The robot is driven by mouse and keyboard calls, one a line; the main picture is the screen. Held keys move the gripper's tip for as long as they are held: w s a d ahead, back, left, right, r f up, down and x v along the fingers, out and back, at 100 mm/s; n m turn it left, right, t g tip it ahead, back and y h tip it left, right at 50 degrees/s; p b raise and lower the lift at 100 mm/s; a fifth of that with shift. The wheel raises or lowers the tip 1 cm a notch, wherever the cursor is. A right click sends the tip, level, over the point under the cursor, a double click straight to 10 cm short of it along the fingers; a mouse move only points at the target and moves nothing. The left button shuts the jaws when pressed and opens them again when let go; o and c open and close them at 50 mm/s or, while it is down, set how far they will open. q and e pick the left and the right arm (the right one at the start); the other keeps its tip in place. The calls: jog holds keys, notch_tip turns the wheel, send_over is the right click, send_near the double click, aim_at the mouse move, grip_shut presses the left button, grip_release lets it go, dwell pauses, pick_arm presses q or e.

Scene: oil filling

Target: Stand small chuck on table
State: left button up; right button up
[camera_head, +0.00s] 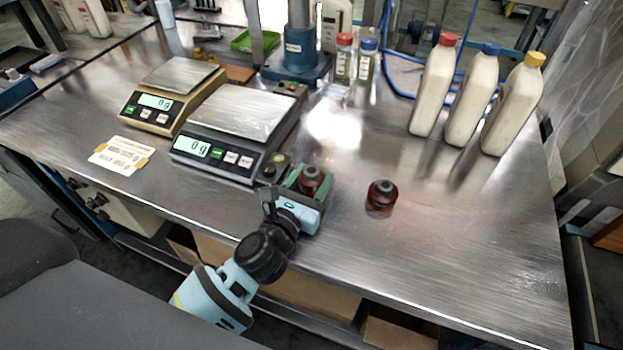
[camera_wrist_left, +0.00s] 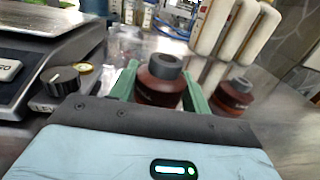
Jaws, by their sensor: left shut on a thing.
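My left gripper (camera_head: 313,186) is at the front middle of the table (camera_head: 450,240), shut on a small chuck (camera_head: 311,177). This chuck is a dark red-brown round piece with a black, hollow top. In the left wrist view the chuck (camera_wrist_left: 160,80) looks upright between the green fingers (camera_wrist_left: 160,88). Its underside is hidden, so I cannot tell whether it touches the table. A second, similar chuck (camera_head: 380,197) stands upright on the table to the right, apart from my gripper; it also shows in the left wrist view (camera_wrist_left: 233,94). My right gripper is not in view.
Two scales, a black one (camera_head: 183,155) and a beige one (camera_head: 150,112), stand left of my gripper. A blue stand (camera_head: 297,66) and two small bottles (camera_head: 343,62) are behind. Three tall white bottles (camera_head: 433,90) stand at the back right. The front right table is clear.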

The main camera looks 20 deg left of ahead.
pick_arm(q)
jog(key=o, duration=1.3)
jog(key=shift+s+f, duration=0.15)
jog(key=shift+f, duration=0.7)
jog(key=shift+d, duration=0.1)
jog(key=shift+r, duration=0.25)
jog(key=s, duration=0.4)
jog(key=s+a+r, duration=0.1)
jog(key=s, duration=0.6)
jog(key=shift+s+a+r, duration=0.15)
jog(key=shift+s+a, duration=0.15)
